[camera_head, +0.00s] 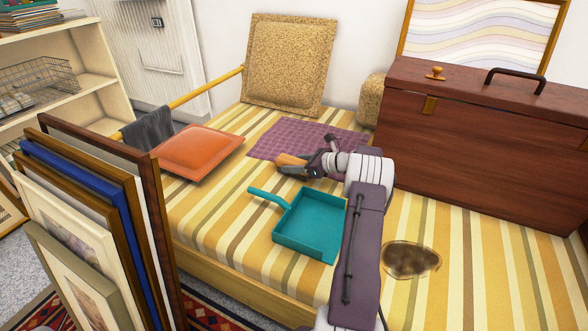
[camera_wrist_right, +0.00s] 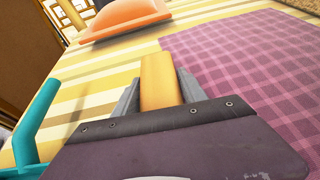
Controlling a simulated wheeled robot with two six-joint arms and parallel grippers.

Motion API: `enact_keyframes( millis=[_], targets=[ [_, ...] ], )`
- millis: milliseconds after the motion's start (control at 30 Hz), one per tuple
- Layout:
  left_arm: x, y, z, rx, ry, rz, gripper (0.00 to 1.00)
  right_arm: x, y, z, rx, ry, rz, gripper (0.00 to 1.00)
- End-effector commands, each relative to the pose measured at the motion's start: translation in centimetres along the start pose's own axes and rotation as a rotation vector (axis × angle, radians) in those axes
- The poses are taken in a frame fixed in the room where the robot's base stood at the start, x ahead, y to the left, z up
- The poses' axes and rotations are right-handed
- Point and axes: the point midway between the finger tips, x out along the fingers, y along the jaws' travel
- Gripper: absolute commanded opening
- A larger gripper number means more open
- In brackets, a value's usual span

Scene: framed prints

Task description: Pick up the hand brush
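The hand brush shows only as its tan wooden handle (camera_head: 289,159), over the striped bed cover near the purple checked cloth. My right gripper (camera_head: 292,169) reaches it from the right. In the right wrist view the handle (camera_wrist_right: 160,80) lies between my two grey fingers (camera_wrist_right: 160,98), which appear to press on both its sides. The bristle part is hidden behind my gripper. I cannot tell whether the brush touches the cover. My left gripper is not in view.
A teal dustpan (camera_head: 308,226) lies in front of my right gripper. An orange cushion (camera_head: 200,152) lies to the left, the purple checked cloth (camera_head: 300,139) behind. A large wooden case (camera_head: 480,140) stands right.

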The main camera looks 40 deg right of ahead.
Motion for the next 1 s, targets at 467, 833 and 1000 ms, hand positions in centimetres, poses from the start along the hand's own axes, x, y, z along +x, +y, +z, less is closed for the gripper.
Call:
enact_keyframes(
  millis=[467,833,1000],
  targets=[
    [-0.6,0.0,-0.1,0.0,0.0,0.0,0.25,-0.2,0.0,0.6,-0.001,0.0,0.0,0.0],
    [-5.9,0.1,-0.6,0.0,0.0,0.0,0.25,-4.3,0.9,5.0,0.003,0.0,-0.004,0.0],
    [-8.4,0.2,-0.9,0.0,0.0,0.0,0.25,-8.5,2.7,5.8,0.004,0.0,-0.003,0.0]
  ],
)
